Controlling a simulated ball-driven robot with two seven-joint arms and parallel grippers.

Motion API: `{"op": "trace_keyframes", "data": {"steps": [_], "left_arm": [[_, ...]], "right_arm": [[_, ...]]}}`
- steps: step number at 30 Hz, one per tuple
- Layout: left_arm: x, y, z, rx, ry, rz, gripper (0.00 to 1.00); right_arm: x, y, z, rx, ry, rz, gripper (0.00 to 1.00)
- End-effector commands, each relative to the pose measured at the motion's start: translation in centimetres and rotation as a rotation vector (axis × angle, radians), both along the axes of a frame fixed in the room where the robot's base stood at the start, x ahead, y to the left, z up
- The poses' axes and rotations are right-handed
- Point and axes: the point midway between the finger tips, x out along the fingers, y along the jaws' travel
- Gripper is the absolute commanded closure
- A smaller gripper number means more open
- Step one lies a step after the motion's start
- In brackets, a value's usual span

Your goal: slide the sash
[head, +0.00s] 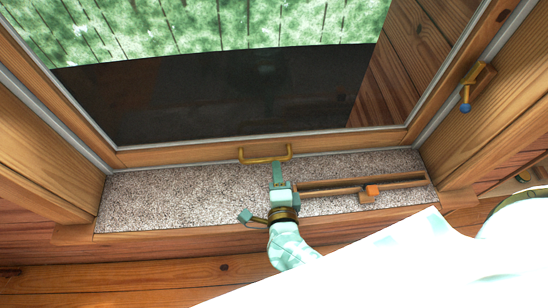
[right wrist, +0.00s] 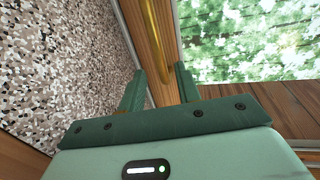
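The sash (head: 200,154) is a wooden-framed window pane with a pale metal edge, and its bottom rail runs just above the speckled sill. A brass handle (head: 265,158) is fixed on that rail, and it also shows in the right wrist view (right wrist: 152,35). My right gripper (head: 277,164) is at the handle's right half. In the right wrist view its two fingers (right wrist: 161,88) stand apart, with the brass bar running between and beyond them. I cannot tell whether either finger touches the bar. My left gripper is not in view.
A speckled sill (head: 160,195) lies under the sash. A wooden strip (head: 330,188) with an orange block (head: 373,190) lies on its right part. A brass latch with a blue knob (head: 466,106) is on the right jamb. The sill's left part is clear.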

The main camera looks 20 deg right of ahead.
Motion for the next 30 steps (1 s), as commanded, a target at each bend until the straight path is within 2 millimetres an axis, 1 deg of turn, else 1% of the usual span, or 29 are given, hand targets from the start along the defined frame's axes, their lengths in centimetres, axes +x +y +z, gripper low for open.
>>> {"op": "trace_keyframes", "data": {"steps": [1,3,6,9,13,20,21,23,24,30], "left_arm": [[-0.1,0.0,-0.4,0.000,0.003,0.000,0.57],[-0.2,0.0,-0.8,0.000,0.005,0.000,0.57],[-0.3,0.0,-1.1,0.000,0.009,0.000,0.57],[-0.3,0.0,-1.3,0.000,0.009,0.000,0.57],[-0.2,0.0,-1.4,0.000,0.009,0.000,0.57],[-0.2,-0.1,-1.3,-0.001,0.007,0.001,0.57],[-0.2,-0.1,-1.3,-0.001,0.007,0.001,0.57],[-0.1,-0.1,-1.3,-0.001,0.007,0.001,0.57],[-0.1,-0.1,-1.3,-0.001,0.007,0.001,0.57],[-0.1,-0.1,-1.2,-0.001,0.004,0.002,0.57]], "right_arm": [[1.2,-0.3,-0.4,-0.001,-0.002,0.001,0.67],[2.6,-0.7,-0.8,-0.002,0.000,0.000,0.67],[4.1,-1.2,-1.1,-0.002,0.000,0.001,0.67],[5.1,-1.5,-1.2,-0.002,0.000,0.001,0.67],[5.7,-1.6,-1.2,-0.001,-0.001,0.001,0.67],[5.8,-1.7,-1.2,-0.001,-0.001,0.001,0.67],[5.8,-1.7,-1.2,-0.001,-0.001,0.001,0.72],[5.8,-1.6,-1.2,-0.001,-0.001,0.001,0.89],[5.7,-1.6,-1.2,-0.001,-0.001,0.001,1.00],[5.7,-1.6,-1.1,-0.001,-0.001,0.001,1.00]]}}
